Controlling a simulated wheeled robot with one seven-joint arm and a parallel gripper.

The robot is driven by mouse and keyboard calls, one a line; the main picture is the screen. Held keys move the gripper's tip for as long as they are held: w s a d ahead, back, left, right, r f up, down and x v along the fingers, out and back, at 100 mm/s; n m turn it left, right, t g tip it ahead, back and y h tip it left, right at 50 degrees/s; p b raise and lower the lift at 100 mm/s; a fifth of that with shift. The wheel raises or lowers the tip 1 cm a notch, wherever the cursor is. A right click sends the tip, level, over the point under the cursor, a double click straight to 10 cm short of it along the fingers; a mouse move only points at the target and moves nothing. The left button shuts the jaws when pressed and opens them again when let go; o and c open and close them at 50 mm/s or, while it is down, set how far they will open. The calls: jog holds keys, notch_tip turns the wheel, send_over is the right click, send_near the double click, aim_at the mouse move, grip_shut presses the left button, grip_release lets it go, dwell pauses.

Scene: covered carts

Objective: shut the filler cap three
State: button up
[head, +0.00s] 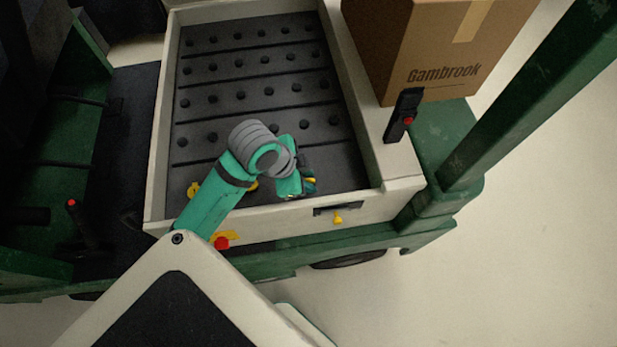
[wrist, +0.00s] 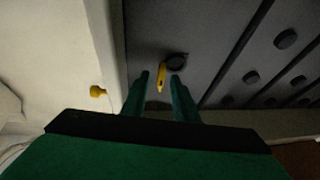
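A yellow filler cap (wrist: 161,79) shows narrow, as if edge-on, beside a dark round opening (wrist: 177,61) on the dark ribbed bed. It appears raised open; no number is readable. My gripper (wrist: 160,75) is open, with one green finger on each side of the yellow cap; contact cannot be told. In the head view my gripper (head: 307,188) is low over the bed's front right and largely hides this cap. Two other yellow caps, the left one (head: 193,190) and the middle one (head: 252,185), show along the bed's front, the middle one partly behind my arm.
The pale cart wall (head: 375,196) rims the bed. A yellow knob (head: 337,218) sticks out of its front, also in the wrist view (wrist: 98,91). A black handle with a red button (head: 404,116) and a cardboard box (head: 432,50) stand right. Black studs cover the bed.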

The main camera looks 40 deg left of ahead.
jog(key=shift+f, duration=0.1)
jog(key=shift+c, duration=0.7)
grip_shut()
